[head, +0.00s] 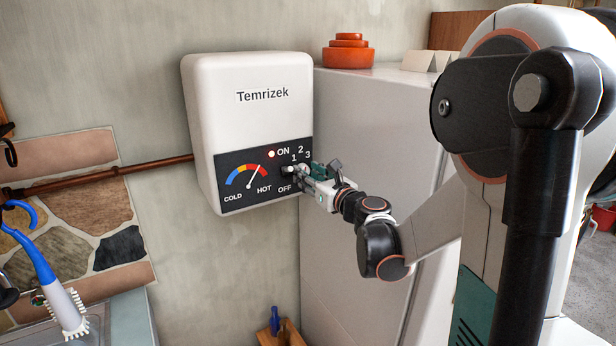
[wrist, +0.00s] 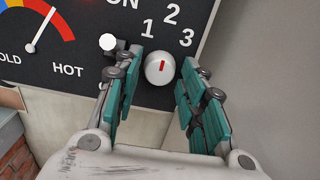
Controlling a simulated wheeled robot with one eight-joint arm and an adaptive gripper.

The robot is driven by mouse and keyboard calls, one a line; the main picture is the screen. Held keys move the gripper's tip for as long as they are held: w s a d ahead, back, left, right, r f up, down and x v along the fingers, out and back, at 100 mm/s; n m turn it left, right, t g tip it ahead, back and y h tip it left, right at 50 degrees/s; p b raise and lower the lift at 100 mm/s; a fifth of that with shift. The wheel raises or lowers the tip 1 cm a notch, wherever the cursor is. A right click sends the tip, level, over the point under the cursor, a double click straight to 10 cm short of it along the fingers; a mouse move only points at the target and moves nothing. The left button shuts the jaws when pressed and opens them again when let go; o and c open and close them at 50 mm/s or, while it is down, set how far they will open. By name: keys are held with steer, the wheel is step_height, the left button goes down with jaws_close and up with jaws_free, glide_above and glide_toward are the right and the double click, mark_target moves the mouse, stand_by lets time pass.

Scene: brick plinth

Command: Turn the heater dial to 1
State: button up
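The white heater (head: 245,90), marked Temrizek, hangs on the wall with a dark control panel (head: 232,166). Its dial is a round white knob with a red mark (wrist: 159,70), under the figures 1, 2 and 3. The mark points up toward 1 and 2; I cannot tell exactly which. My gripper (wrist: 161,60) is open, with one teal-padded finger on each side of the dial and gaps between. In the head view my gripper (head: 300,174) is at the panel's right side and hides the dial.
A gauge (head: 247,178) and a lit lamp (head: 271,154) are on the panel. A white round part (wrist: 107,41) lies close to the left finger. A tall white cabinet (head: 360,130) stands right of the heater, with orange dishes (head: 348,55) on top.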

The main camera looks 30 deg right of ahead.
steer(key=shift+w, duration=0.25)
steer(key=c, duration=0.8)
steer(key=shift+n, duration=0.3)
steer(key=shift+n+b, duration=0.6)
steer(key=shift+n, duration=3.5)
